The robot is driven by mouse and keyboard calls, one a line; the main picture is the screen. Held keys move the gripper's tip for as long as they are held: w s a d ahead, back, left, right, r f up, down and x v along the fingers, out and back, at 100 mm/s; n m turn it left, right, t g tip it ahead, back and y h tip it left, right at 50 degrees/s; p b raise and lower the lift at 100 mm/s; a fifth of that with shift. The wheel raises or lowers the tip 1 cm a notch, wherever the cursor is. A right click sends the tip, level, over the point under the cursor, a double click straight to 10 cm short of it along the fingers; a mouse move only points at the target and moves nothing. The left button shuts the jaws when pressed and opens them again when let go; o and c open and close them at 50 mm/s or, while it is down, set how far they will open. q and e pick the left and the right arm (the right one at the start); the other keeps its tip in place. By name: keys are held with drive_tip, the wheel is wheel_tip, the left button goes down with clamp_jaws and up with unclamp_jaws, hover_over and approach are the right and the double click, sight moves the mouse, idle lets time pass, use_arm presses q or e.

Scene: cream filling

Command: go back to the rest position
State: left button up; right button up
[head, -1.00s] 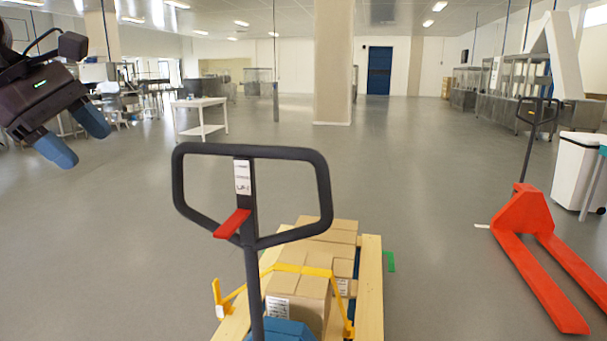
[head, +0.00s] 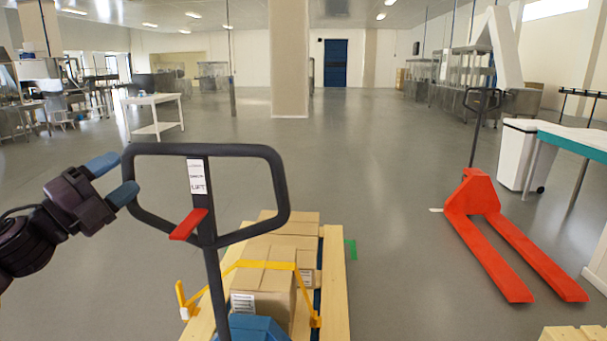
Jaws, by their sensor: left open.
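My left gripper (head: 117,178) is at the left in the head view. It is open and empty, its two blue fingers pointing right toward the dark handle loop (head: 284,190) of a pallet jack. The lower fingertip is very close to the loop's left side in the picture; I cannot tell whether they touch. The handle carries a white label and a red lever (head: 188,224). My right gripper is not in view.
Below the handle, cardboard boxes (head: 262,287) sit on a wooden pallet (head: 335,290) with a yellow strap-like frame. A red pallet jack (head: 480,200) stands right, near a white bin (head: 520,155) and a teal-edged table (head: 570,140). The middle floor is clear.

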use_arm(q)
drive_tip(key=s+f+n+g+y, duration=0.1)
drive_tip(key=s+f+n+y, duration=0.25)
drive_tip(key=f+n, duration=0.45)
drive_tip(key=s+f+n+y, duration=0.2)
drive_tip(key=f+n+y, duration=0.2)
drive_tip(key=f, duration=0.8)
drive_tip(key=s+f+n+g+y, duration=0.1)
drive_tip(key=s+f+n+y, duration=0.2)
drive_tip(key=f+n, duration=0.5)
drive_tip(key=s+d+f+n+g+y+p, duration=0.1)
drive_tip(key=s+d+f+n+g, duration=0.1)
drive_tip(key=s+f, duration=0.8)
drive_tip(key=s+d+f+n+g+y, duration=0.1)
drive_tip(key=s+d+f+n+g, duration=0.1)
drive_tip(key=s+f, duration=0.8)
drive_tip(key=s+n+g, duration=0.1)
drive_tip(key=s, duration=0.1)
drive_tip(key=shift+s+n+p, duration=0.35)
drive_tip(key=shift+n, duration=0.05)
